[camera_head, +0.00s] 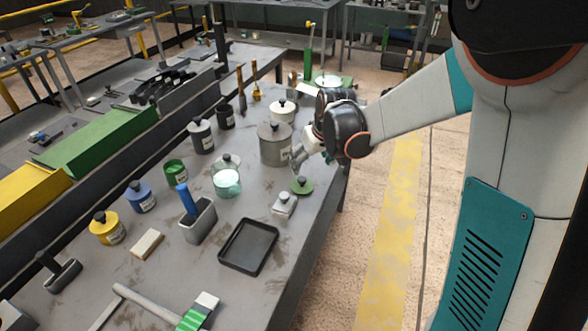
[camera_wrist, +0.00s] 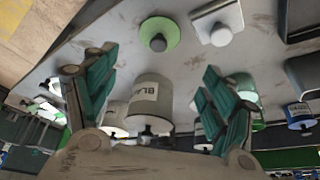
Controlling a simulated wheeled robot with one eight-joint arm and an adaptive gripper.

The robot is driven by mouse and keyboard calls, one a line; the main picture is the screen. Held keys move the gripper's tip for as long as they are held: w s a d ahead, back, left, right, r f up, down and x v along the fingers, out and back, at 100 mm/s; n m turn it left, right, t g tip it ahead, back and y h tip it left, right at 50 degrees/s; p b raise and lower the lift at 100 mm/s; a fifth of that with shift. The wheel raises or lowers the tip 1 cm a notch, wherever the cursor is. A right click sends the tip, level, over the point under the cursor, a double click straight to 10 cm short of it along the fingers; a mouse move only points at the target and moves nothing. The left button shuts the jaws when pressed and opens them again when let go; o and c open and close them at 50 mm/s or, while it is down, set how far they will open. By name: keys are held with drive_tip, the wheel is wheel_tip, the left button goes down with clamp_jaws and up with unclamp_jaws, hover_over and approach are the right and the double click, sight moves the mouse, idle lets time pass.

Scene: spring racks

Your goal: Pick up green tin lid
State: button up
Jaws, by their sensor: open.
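The green tin lid (camera_head: 301,187) is a flat green disc with a dark knob, lying on the grey table near its right edge. It also shows in the wrist view as a green disc (camera_wrist: 173,33) at the top, beyond my fingertips and apart from them. My gripper (camera_wrist: 158,62) is open and empty, with its two teal-padded fingers spread wide. In the head view my gripper (camera_head: 297,158) is above the table, just behind the lid and partly hidden by my wrist.
A large grey tin (camera_head: 276,149) stands close behind my gripper. A white-grey block with a knob (camera_head: 284,203) lies just in front of the lid.

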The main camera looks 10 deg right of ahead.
sight(303, 180)
drive_tip(key=b+x, duration=0.2)
drive_tip(key=x, duration=0.7)
drive_tip(key=shift+w+f+b, duration=0.15)
drive_tip(key=shift+f+b, duration=0.1)
drive_tip(key=shift+b, duration=0.1)
drive_tip(key=shift+b+x, duration=1.2)
drive_tip(key=shift+x, duration=1.45)
drive_tip(key=shift+d, duration=0.1)
drive_tip(key=c, duration=0.8)
